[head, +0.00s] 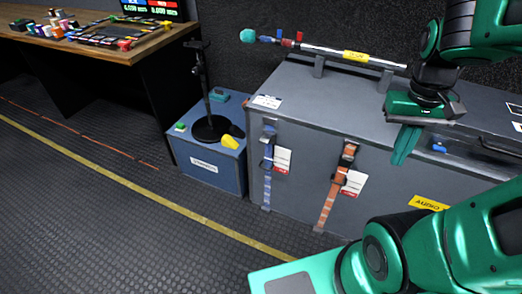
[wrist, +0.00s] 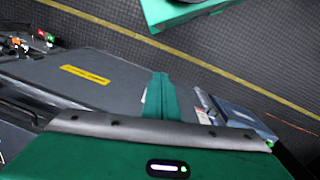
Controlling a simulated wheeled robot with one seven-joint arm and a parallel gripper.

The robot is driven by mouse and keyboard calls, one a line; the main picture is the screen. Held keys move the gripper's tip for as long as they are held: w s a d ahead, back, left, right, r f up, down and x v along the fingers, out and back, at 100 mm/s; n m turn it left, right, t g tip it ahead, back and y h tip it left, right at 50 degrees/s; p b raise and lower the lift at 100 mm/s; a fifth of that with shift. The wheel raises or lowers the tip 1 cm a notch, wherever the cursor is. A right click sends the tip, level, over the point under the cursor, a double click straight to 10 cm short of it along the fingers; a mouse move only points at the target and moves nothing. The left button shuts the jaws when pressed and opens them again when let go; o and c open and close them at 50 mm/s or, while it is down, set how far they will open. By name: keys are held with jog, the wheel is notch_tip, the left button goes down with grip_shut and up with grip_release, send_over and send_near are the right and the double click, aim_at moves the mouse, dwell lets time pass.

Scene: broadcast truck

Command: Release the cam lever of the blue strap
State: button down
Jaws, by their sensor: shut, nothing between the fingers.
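The blue strap (head: 267,188) hangs down the front of a long grey case (head: 308,119), near its left end. Its dark cam buckle (head: 268,136) is near the case's top edge, but the lever's position is too small to tell. A white and red tag (head: 282,160) hangs beside it. My gripper (head: 402,160) is to the right of the blue strap and apart from it, in front of the case's upper front edge. Its green fingers are together and empty, and they also show in the wrist view (wrist: 160,96). The blue strap cannot be made out there.
An orange strap (head: 328,203) with its own tag (head: 353,184) hangs between the blue strap and my gripper. A pole (head: 334,51) lies on supports atop the case. A blue box (head: 207,163) with a black stand is at left. The floor before the case's left end is clear.

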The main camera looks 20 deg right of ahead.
aim_at(266, 138)
jog(key=w+d+f+n+g+h, duration=0.1)
jog(key=w+f+n+h, duration=0.2)
jog(key=w, duration=0.5)
jog(key=w+f+n+g+h, duration=0.1)
jog(key=w+f+n, duration=0.1)
jog(key=w+f, duration=0.4)
jog(key=w+a+f+n+h, duration=0.3)
jog(key=w+f+n, duration=0.15)
jog(key=w, duration=0.25)
jog(key=w+a+f+n+h, duration=0.3)
jog(key=w+f, duration=0.2)
jog(key=w, duration=0.2)
jog(key=w+a+f+n+t+h, duration=0.1)
jog(key=w+a+f+n+t, duration=0.1)
jog(key=a+f+n+t, duration=0.7)
jog(key=w+a+f+n+t+h, duration=0.1)
jog(key=w+a+f+n+t, duration=0.2)
jog(key=a+f+n+t, duration=0.7)
jog(key=shift+a+f+n+h, duration=0.3)
jog(key=shift+a+f+n, duration=0.65)
jog(key=shift+a+f, duration=0.85)
jog(key=shift+w+a+r, duration=0.1)
jog(key=shift+w+r, duration=0.1)
jog(key=shift+r, duration=0.05)
